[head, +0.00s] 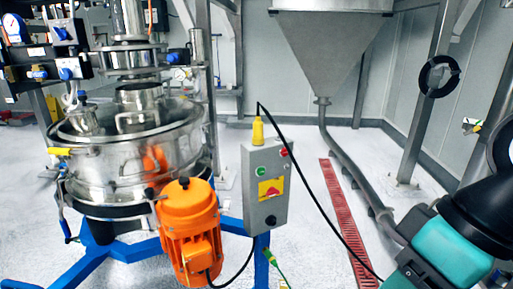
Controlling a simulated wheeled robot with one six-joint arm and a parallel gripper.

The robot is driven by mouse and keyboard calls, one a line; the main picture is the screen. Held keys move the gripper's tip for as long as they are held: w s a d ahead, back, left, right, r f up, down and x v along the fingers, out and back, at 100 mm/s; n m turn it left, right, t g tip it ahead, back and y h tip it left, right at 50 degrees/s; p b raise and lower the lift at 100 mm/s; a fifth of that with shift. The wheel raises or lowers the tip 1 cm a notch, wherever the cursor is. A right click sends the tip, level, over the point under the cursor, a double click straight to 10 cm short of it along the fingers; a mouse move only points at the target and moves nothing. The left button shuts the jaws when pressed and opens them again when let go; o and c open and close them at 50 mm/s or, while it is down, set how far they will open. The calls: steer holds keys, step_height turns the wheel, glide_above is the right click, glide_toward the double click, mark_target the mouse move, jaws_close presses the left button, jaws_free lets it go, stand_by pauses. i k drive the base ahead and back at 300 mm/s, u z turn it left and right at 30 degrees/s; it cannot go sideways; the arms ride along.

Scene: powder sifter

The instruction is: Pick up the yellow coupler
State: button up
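I cannot tell whether the coupler is plugged in. My teal and black arm shows at the lower right, well apart from the coupler. My gripper is not in view.
A steel sifter (130,160) with an orange motor (188,228) stands left of the box on a blue frame (130,250). A steel hopper (330,50) is behind. A red floor grating (345,222) lies to the right. A black ring (439,94) hangs on a steel post.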

mark_target(258, 138)
steer(key=u, duration=1.1)
steer(key=i, duration=0.95)
steer(key=u, duration=0.3)
